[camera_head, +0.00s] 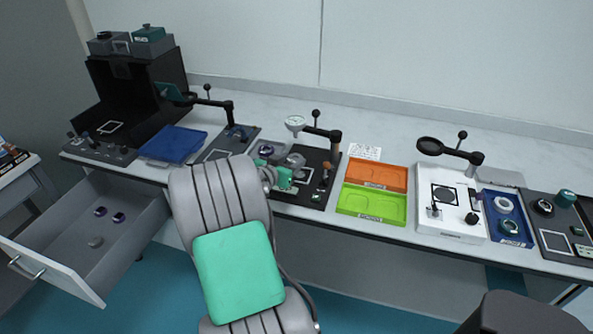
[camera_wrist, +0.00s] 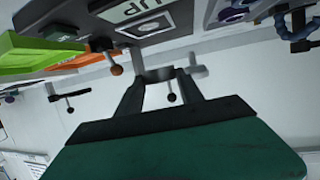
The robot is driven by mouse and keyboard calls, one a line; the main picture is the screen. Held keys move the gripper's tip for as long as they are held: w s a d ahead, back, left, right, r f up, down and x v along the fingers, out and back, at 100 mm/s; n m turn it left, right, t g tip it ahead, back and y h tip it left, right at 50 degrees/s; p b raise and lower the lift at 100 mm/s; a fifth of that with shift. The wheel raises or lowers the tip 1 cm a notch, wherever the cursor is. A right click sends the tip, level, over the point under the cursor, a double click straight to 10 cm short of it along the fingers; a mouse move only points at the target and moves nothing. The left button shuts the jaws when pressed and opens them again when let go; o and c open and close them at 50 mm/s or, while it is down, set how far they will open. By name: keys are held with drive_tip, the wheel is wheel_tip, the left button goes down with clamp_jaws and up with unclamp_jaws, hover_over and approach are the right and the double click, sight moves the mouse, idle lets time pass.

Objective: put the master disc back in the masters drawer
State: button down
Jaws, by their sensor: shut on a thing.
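My gripper (camera_wrist: 160,84) is shut on a small grey disc (camera_wrist: 158,74), which I take to be the master disc; it shows edge-on between the fingertips in the wrist view. In the head view my gripper (camera_head: 294,163) is above the dark station in the middle of the bench, partly hidden by my own arm. The drawer (camera_head: 68,232) at the lower left is pulled open, and I take it to be the masters drawer. Two dark purple-topped pieces (camera_head: 119,217) and one grey round piece (camera_head: 95,241) lie in it, with bare floor around them.
A dial gauge on a black post (camera_head: 336,136) stands close to my gripper. An orange tray (camera_head: 376,174) and a green tray (camera_head: 371,204) lie right of it. A blue tray (camera_head: 173,144) and a black booth (camera_head: 140,85) are at the left. A white magnifier station (camera_head: 452,225) is at the right.

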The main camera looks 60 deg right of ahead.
drive_tip(key=d+f, duration=0.1)
drive_tip(key=f, duration=0.1)
drive_tip(key=d+f, duration=0.1)
drive_tip(key=f, duration=0.1)
drive_tip(key=d+f, duration=0.1)
drive_tip(key=f, duration=0.1)
drive_tip(key=shift+d+f, duration=0.15)
drive_tip(key=shift+d, duration=0.05)
drive_tip(key=shift+f, duration=0.1)
drive_tip(key=shift+a+f, duration=0.1)
drive_tip(key=shift+f, duration=0.15)
drive_tip(key=c, duration=0.7)
unclamp_jaws()
drive_tip(key=shift+c, duration=0.2)
drive_tip(key=shift+r, duration=0.15)
